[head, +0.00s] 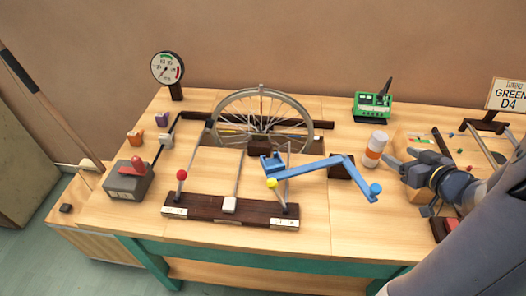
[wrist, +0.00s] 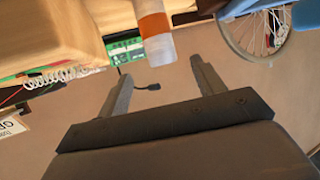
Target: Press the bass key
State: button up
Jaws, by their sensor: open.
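I cannot tell by a label which part is the bass key. A dark wooden base (head: 213,207) at the table's front carries levers with a red ball (head: 181,175) and a yellow ball (head: 271,183), and a white block (head: 229,205) between them. A blue crank-like arm (head: 317,167) with a blue ball end (head: 375,189) reaches right from the yellow lever. My gripper (head: 396,158) is open and empty at the right, above the table, right of the blue ball. Its two fingers also show in the wrist view (wrist: 160,75), with nothing between them.
A white and orange bottle (head: 375,148) stands close left of my gripper; it also shows in the wrist view (wrist: 153,28). A spoked wheel (head: 262,95) stands behind the levers. A green device (head: 372,107) is at the back. A grey box with a red lever (head: 131,167) is left.

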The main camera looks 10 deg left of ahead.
aim_at(65, 208)
jog(key=k+j+u, duration=0.2)
jog(key=u, duration=0.3)
jog(key=k+u, duration=0.3)
jog(key=k+j+u, duration=0.1)
jog(key=u, duration=0.25)
jog(key=l+u, duration=0.15)
jog(key=u, duration=0.15)
jog(key=l+u, duration=0.25)
jog(key=i+l+u, duration=0.3)
jog(key=i+l, duration=0.05)
jog(key=l, duration=0.05)
